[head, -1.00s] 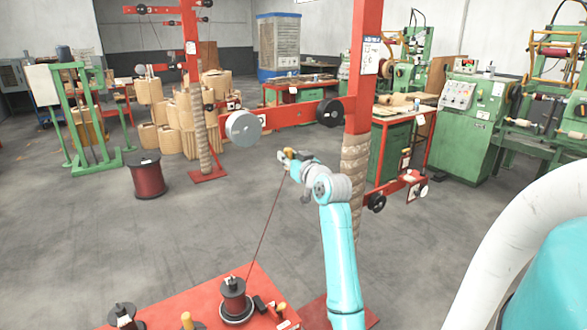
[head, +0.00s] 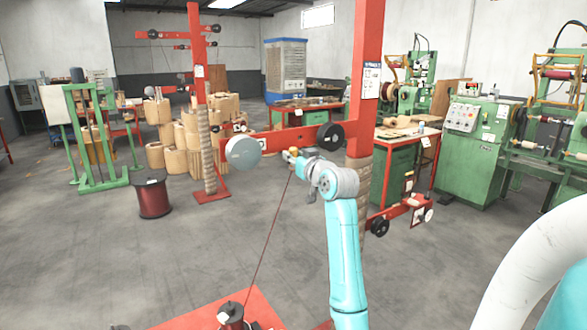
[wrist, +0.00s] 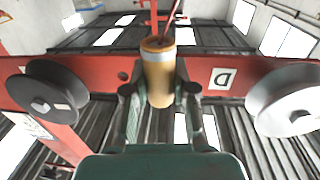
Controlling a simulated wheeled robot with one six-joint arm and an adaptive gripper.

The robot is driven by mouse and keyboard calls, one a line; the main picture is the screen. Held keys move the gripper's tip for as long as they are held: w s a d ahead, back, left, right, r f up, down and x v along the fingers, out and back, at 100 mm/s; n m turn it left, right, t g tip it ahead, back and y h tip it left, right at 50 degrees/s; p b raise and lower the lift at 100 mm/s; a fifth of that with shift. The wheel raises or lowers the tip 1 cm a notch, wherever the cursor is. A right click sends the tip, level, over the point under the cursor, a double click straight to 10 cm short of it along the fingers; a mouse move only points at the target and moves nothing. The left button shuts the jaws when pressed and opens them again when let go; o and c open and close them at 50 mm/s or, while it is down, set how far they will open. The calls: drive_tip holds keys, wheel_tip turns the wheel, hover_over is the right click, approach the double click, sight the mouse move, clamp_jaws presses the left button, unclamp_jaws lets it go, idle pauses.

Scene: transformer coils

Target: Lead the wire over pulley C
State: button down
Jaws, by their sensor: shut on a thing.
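My gripper (head: 294,153) is shut on a tan wire-end holder (wrist: 158,72), a cylinder with a pale band. The dark red wire (head: 270,232) runs from its spool (head: 231,316) up to the gripper. The gripper is at the red crossbeam (head: 285,139), between a grey pulley (head: 243,153) on the left and a black pulley (head: 330,136) on the right. In the wrist view the black pulley (wrist: 47,93) is left and the grey one (wrist: 287,104) right. A plate reading like D (wrist: 221,78) is beside the grey pulley. I cannot tell which pulley is C.
The red post (head: 366,80) stands close right of my arm. Lower right is a red arm with small black pulleys (head: 379,227). A dark red drum (head: 153,198) stands on the floor at left. The floor between is clear.

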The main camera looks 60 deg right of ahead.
wheel_tip(320, 180, up, 14)
drive_tip(key=shift+f, duration=0.2)
idle(0.4)
drive_tip(key=shift+m+g+h, duration=0.6)
drive_tip(key=shift+m+h, duration=0.1)
drive_tip(key=shift+h, duration=0.2)
drive_tip(key=s+d, duration=0.2)
drive_tip(key=d, duration=0.1)
drive_tip(key=s+d, duration=0.1)
drive_tip(key=d, duration=0.3)
drive_tip(key=s+d, duration=0.2)
drive_tip(key=d, duration=0.1)
drive_tip(key=shift+s+d, duration=0.3)
drive_tip(key=shift+s, duration=0.05)
drive_tip(key=shift+d, duration=0.1)
